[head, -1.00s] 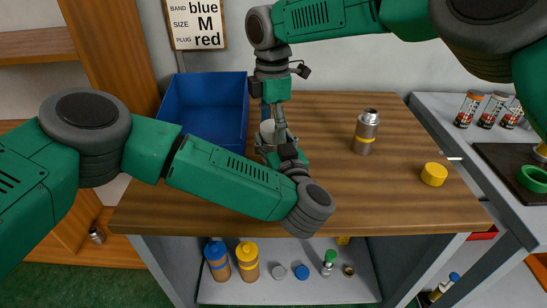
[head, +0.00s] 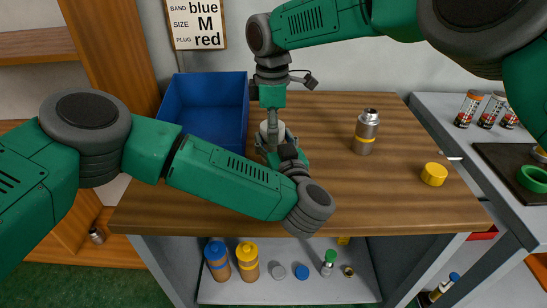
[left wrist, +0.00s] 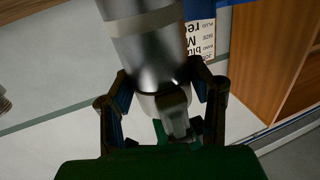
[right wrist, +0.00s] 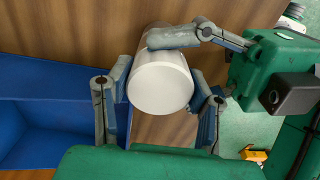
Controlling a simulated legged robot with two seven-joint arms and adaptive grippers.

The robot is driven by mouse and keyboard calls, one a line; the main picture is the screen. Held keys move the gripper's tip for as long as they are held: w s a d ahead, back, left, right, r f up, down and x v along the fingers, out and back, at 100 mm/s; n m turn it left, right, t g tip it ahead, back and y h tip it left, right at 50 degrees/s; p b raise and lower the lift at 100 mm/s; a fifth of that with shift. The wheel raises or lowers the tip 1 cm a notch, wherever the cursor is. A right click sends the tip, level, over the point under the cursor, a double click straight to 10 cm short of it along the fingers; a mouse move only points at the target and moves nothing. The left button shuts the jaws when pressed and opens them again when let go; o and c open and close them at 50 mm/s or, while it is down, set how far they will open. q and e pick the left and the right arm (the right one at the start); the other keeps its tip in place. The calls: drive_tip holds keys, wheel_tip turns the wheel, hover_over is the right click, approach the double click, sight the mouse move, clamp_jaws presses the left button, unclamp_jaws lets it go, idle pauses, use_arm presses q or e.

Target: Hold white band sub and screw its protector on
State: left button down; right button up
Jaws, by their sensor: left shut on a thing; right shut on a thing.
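My left gripper (left wrist: 162,85) is shut on a metallic sub (left wrist: 150,50) with a pale band; in the head view the gripper (head: 276,150) is above the middle-left of the table. A plain white protector (right wrist: 160,88) faces the right wrist camera, and its pale side (left wrist: 150,103) shows at the sub's end in the left wrist view. My right gripper (right wrist: 163,98) is shut on the protector; in the head view it (head: 272,118) comes down from above. One left finger reaches across beside the protector. How far the protector is seated on the sub is hidden.
A blue bin (head: 205,108) stands to the left on the wooden table (head: 330,190). A yellow-banded metal sub (head: 366,132) stands upright to the right, with a yellow protector (head: 433,174) near the right edge. Shelf items, including a yellow-capped bottle (head: 247,262), are below.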

drive_tip(key=shift+m, duration=1.1)
drive_tip(key=o, duration=1.3)
drive_tip(key=shift+r, duration=2.3)
drive_tip(key=shift+c, duration=0.5)
